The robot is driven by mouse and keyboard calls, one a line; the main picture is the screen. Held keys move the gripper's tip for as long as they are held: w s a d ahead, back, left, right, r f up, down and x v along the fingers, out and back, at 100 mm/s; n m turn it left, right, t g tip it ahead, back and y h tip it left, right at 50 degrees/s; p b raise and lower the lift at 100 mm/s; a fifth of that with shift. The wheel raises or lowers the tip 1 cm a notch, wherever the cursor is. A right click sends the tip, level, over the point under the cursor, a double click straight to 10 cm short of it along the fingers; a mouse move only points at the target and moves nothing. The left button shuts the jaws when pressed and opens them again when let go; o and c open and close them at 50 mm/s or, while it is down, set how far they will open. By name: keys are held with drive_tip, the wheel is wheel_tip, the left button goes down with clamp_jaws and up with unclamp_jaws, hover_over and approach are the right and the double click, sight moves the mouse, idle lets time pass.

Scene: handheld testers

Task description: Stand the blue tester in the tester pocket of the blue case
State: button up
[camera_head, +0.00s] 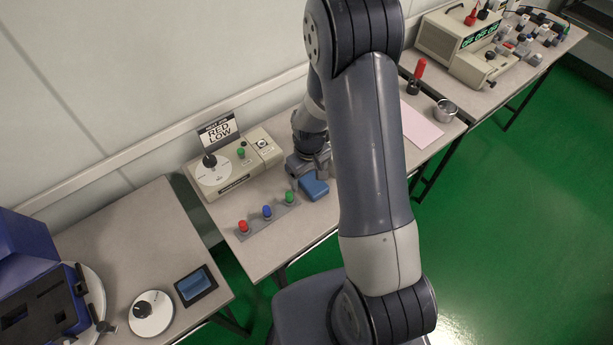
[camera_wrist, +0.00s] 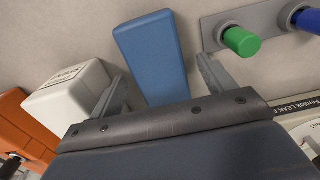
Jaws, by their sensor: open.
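The blue tester (camera_head: 314,188) lies on the middle table, beside the green-button end of a button strip. In the wrist view the blue tester (camera_wrist: 152,52) is a plain blue block whose near end reaches between my fingers. My gripper (camera_wrist: 160,70) is open, one finger on each side of the tester; I cannot tell whether either finger touches it. In the head view my gripper (camera_head: 312,165) is partly hidden behind my arm. The blue case (camera_head: 28,240) stands open at the far left, with black foam (camera_head: 40,306) holding dark cut-outs. I cannot tell which is the tester pocket.
A grey strip with red, blue and green buttons (camera_head: 267,212) lies close by. A dial box with a "RED LOW" sign (camera_head: 218,131) stands behind. White (camera_wrist: 70,95) and orange (camera_wrist: 25,125) blocks are left of my fingers. A round dial (camera_head: 151,313) and dark-framed tray (camera_head: 196,285) sit near the case.

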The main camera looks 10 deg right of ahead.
drive_tip(key=shift+c, duration=0.2)
drive_tip(key=c, duration=1.2)
